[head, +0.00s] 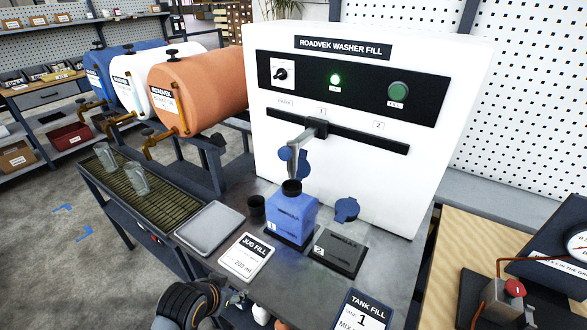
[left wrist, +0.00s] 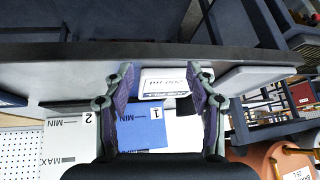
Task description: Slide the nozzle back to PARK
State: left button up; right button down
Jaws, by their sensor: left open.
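The nozzle (head: 298,146) is a grey arm on a dark carriage that rides the black rail (head: 360,136) across the front of the white washer fill cabinet (head: 270,165). The carriage sits below the label 1 (head: 321,111), right of the small label at the rail's left end (head: 285,102), whose print is too small to read surely. The nozzle points down over the black neck of the blue tank (head: 290,218). My left gripper (head: 238,300) is low at the bench's front edge, apart from the nozzle. In the left wrist view the gripper (left wrist: 160,70) is open and empty.
A grey tray (head: 210,227), a JUG FILL card (head: 243,256) and a TANK FILL card (head: 360,312) lie in front. Clear jugs (head: 138,179) stand on the drip grate at left. A green lamp (head: 335,79) is lit.

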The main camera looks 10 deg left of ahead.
pick_arm(q)
jog(key=w+d+r+m+t+h, duration=0.2)
jog(key=w+d+r+t, duration=0.15)
jog(key=w+r, duration=0.65)
jog(key=m+t+h, duration=0.3)
jog(key=t+h, duration=0.2)
jog(key=t, duration=0.1)
send_near(282, 155)
jog(key=w, duration=0.1)
jog(key=shift+m, duration=0.3)
jog(key=p+x, duration=0.2)
jog(key=x, duration=0.7)
jog(key=shift+d+p, duration=0.25)
jog(key=shift+p, duration=0.1)
jog(key=shift+w+d+f, duration=0.15)
jog(key=shift+w, duration=0.3)
pick_arm(e)
jog(key=r, duration=0.2)
jog(key=shift+w+d+r, duration=0.15)
jog(key=shift+d+r, duration=0.05)
jog(key=shift+r, duration=0.2)
pick_arm(q)
jog(key=shift+c, duration=0.2)
grip_shut()
pick_arm(e)
jog(key=shift+d, duration=0.15)
